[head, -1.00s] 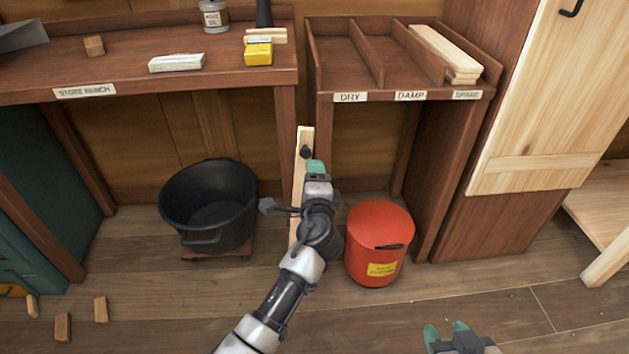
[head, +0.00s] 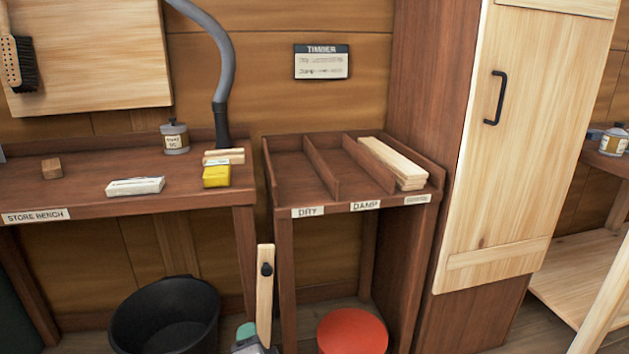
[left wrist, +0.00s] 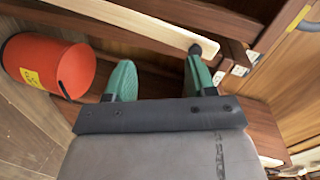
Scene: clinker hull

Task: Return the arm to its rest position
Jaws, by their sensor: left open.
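My left gripper (left wrist: 160,82) shows in the left wrist view with its two green fingers wide apart and nothing between them. In the head view only the top of my left gripper (head: 248,338) shows at the bottom edge, just left of a pale wooden strip. The strip (head: 264,312) stands upright between the two benches, with a dark knob near its top. The strip also crosses the top of the left wrist view (left wrist: 140,20), beyond the fingertips. The rest of my left arm is out of the head view. My right gripper is not in view.
A red bin (head: 352,333) and a black tub (head: 165,318) stand on the floor on either side of my gripper. The store bench (head: 95,198) and the timber rack (head: 330,190) rise behind. A tall cupboard (head: 510,130) stands at the right.

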